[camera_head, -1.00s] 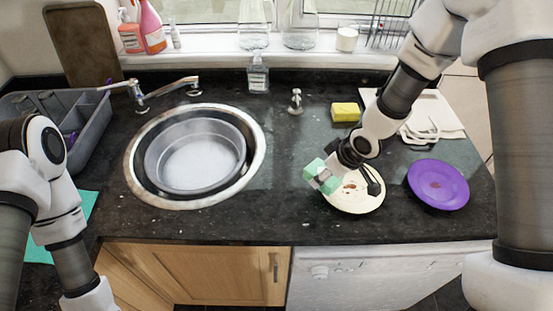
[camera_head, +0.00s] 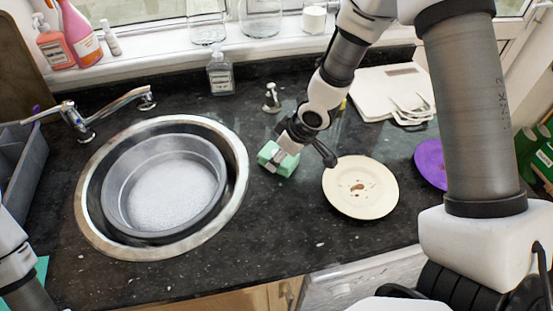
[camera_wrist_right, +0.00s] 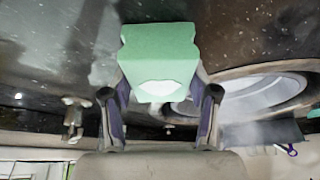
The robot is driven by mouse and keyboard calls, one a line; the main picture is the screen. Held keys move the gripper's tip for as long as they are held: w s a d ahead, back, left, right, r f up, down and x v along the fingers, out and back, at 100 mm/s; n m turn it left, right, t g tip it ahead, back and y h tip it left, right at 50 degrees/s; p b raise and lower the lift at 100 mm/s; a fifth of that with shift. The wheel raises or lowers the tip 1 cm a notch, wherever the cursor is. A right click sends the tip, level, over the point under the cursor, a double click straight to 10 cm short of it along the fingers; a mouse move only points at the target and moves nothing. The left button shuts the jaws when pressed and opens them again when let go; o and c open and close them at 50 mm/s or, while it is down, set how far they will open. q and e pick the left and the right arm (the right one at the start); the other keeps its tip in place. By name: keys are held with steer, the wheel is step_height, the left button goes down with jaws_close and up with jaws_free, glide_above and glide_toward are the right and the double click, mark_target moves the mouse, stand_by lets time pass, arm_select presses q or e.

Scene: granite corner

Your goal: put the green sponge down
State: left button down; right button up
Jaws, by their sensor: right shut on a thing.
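The green sponge (camera_head: 276,161) is between the fingers of my right gripper (camera_head: 284,148), over the dark counter (camera_head: 268,215) between the sink and the cream plate. I cannot tell whether its underside touches the counter. In the right wrist view the sponge (camera_wrist_right: 158,58) sits between the two fingers of the right gripper (camera_wrist_right: 160,105), with a pale patch on its near face. The right gripper is shut on it. Of my left arm only a link shows at the lower left; its gripper is out of view.
The round sink (camera_head: 238,150) with a grey basin (camera_head: 112,190) of foamy water is left of the sponge. The stained cream plate (camera_head: 338,190) is to its right, then a purple plate (camera_head: 429,165). Front counter is clear.

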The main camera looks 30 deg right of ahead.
steer(key=shift+w+a, duration=0.1)
steer(key=shift+w, duration=0.05)
steer(key=shift+f, duration=0.1)
steer(key=o, duration=0.7)
steer(key=shift+c, duration=0.2)
steer(key=o, duration=0.4)
steer(key=shift+c, duration=0.2)
steer(key=shift+r, duration=0.25)
steer(key=p+v, duration=0.2)
steer(key=v, duration=1)
steer(key=shift+p, duration=0.3)
